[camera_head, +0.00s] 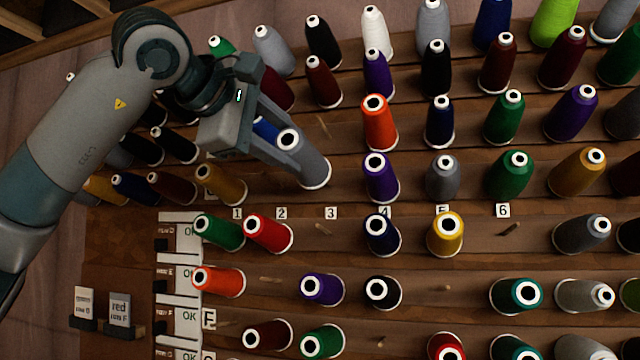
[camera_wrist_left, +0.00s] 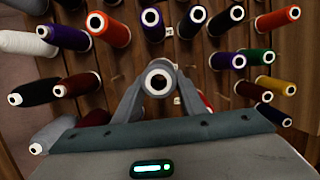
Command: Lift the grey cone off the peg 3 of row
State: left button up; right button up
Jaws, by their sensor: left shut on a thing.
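My left gripper (camera_head: 296,160) is shut on a grey cone (camera_head: 313,168) with a white-rimmed top, in the upper middle of the head view. One finger lies along each side of it. In the left wrist view the grey cone (camera_wrist_left: 158,80) sits between the two fingertips, its open end facing the camera. The cone hangs over the shelf area just above the number 3 label (camera_head: 331,213). I cannot tell whether a peg is still inside it. A bare peg (camera_head: 323,229) shows below that label. My right gripper is not in view.
A blue cone (camera_head: 266,129) is partly hidden behind my left gripper. A purple cone (camera_head: 380,180) stands to the right, an orange cone (camera_head: 379,124) above it. Green (camera_head: 222,232) and red (camera_head: 270,233) cones sit below. Several bare pegs leave gaps in the lower rows.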

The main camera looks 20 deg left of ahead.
pick_arm(q)
jog(key=shift+s+r, duration=0.15)
jog(key=shift+s, duration=0.1)
jog(key=shift+s+r+p, duration=0.3)
jog(key=shift+s+r, duration=0.4)
jog(key=shift+s, duration=0.3)
jog(key=shift+s+r+p, duration=0.25)
jog(key=shift+s+r, duration=0.4)
jog(key=shift+s, duration=0.3)
